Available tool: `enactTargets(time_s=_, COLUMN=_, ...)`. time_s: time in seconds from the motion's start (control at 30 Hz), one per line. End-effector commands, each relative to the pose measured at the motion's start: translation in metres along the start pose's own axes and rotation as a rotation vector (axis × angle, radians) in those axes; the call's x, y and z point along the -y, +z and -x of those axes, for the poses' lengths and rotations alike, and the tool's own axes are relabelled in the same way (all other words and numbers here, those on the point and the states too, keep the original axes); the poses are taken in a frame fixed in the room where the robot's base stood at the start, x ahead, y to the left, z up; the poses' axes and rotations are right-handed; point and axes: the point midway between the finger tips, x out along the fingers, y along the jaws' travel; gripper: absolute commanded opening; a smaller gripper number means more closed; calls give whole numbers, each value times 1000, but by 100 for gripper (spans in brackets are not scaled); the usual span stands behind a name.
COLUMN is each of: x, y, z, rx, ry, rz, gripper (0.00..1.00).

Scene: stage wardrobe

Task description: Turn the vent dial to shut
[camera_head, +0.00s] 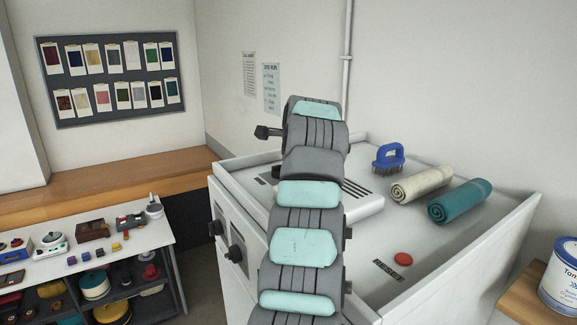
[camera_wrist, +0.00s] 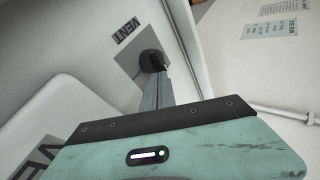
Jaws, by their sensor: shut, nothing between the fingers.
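The vent dial (camera_wrist: 151,62) is a round black knob on a grey square plate, beside a dark "VENT" label (camera_wrist: 129,31) in the wrist view. My gripper (camera_wrist: 157,75) is shut, with its narrow grey fingers together and nothing held. Its tips reach the dial's lower right side in the picture; whether they touch it or stop just short, I cannot tell. The fingertips cover part of the dial, and its pointer setting is not readable. In the head view my arm hides the gripper's fingers, and I cannot make out the vent dial with certainty.
The white cabinet (camera_head: 440,250) has raised edges and two black knobs on its front, one lower (camera_head: 236,254). On top are a blue brush (camera_head: 388,157), cream roll (camera_head: 420,184), teal roll (camera_head: 459,201) and red button (camera_head: 403,259). A cluttered shelf unit (camera_head: 172,250) stands left.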

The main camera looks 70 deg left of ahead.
Motion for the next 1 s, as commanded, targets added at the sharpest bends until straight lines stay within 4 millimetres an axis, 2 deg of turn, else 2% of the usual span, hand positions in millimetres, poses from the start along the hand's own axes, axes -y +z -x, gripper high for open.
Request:
enactTargets(time_s=0.53, x=1, y=1, z=0, rx=0, ry=1, rz=0, gripper=0)
enactTargets(time_s=1.0, x=7, y=14, z=-12, rx=6, ry=1, rz=0, gripper=0)
